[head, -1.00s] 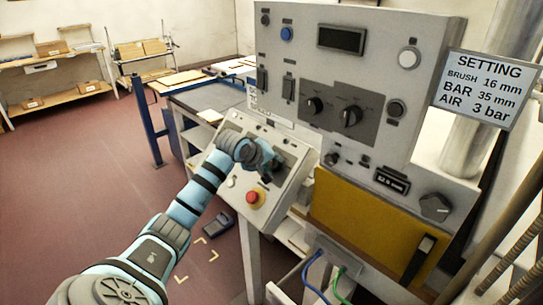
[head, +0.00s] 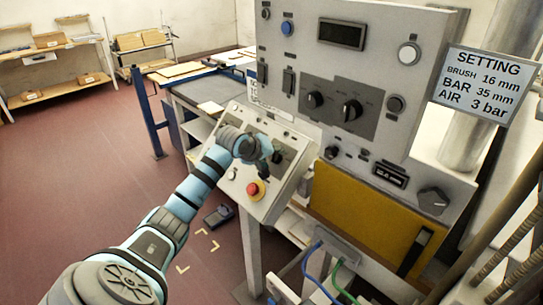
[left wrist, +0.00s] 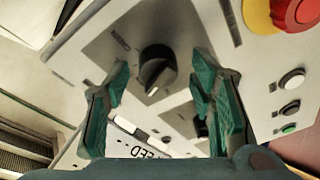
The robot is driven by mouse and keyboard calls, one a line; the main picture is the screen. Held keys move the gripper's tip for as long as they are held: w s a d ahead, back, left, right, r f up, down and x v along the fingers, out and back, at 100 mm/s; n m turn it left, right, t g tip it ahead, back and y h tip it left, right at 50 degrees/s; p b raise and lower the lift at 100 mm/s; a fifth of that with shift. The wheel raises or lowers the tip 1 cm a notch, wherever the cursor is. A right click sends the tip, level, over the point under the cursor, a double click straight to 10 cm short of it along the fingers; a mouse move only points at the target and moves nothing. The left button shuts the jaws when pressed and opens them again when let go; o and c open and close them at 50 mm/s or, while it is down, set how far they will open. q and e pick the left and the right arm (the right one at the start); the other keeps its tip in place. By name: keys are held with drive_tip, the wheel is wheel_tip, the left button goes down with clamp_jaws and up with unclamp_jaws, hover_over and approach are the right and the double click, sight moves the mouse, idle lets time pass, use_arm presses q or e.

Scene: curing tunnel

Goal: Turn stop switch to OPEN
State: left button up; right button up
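A black rotary switch (left wrist: 158,68) with a pale pointer line sits on a grey plate of the sloped control panel (head: 240,122). Its small label is too blurred to read. In the head view the black switch (head: 278,157) shows just right of my left gripper (head: 265,167). In the left wrist view my left gripper is open, its two green fingers apart, with the switch seen between and beyond the tips. I cannot tell that either finger touches it. My right gripper is in neither view.
A red emergency button (head: 254,189) on a yellow base is low on the sloped panel. The tall grey cabinet (head: 420,22) with knobs and a setting sign (head: 484,83) stands behind right. Blue and green cables hang below the yellow door (head: 360,215).

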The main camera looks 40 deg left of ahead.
use_arm(q)
drive_tip(key=shift+s+r, duration=0.25)
drive_tip(key=shift+r, duration=0.1)
drive_tip(key=v, duration=1.1)
drive_tip(key=shift+s, duration=0.15)
